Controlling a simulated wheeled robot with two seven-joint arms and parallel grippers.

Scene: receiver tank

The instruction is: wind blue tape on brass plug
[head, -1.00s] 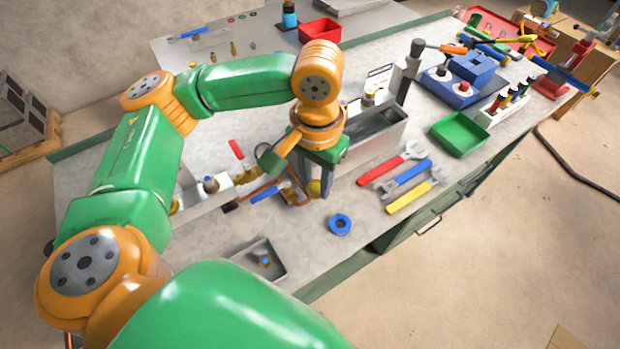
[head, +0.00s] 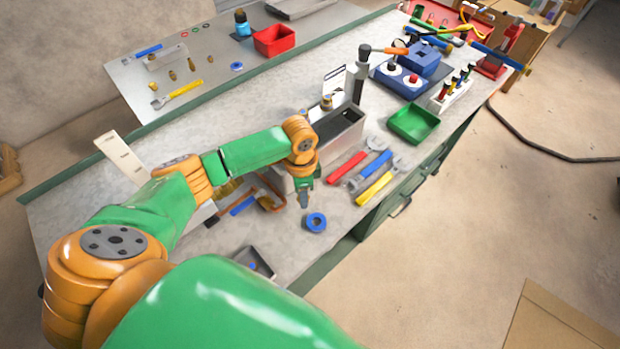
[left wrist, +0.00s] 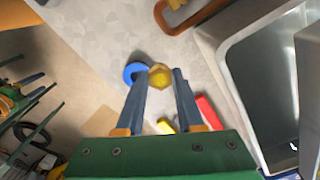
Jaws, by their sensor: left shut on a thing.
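The brass plug (left wrist: 160,77) is held between the fingertips of my left gripper (left wrist: 159,84), its hexagonal end facing the wrist camera. In the head view my left gripper (head: 303,198) points down over the near part of the bench, and the plug is hard to make out there. The blue tape roll (head: 316,222) lies flat on the bench just beside and below the gripper in that picture. In the left wrist view the tape (left wrist: 131,73) shows to the left of the plug, partly behind the left finger. The tape and plug appear apart. My right gripper is not in view.
Red, blue and yellow wrenches (head: 374,187) lie to the right. A grey metal bin (head: 342,133) stands behind the gripper. A green tray (head: 414,122) is farther right. A small grey tray (head: 262,262) sits near the bench's front edge. Bare bench surrounds the tape.

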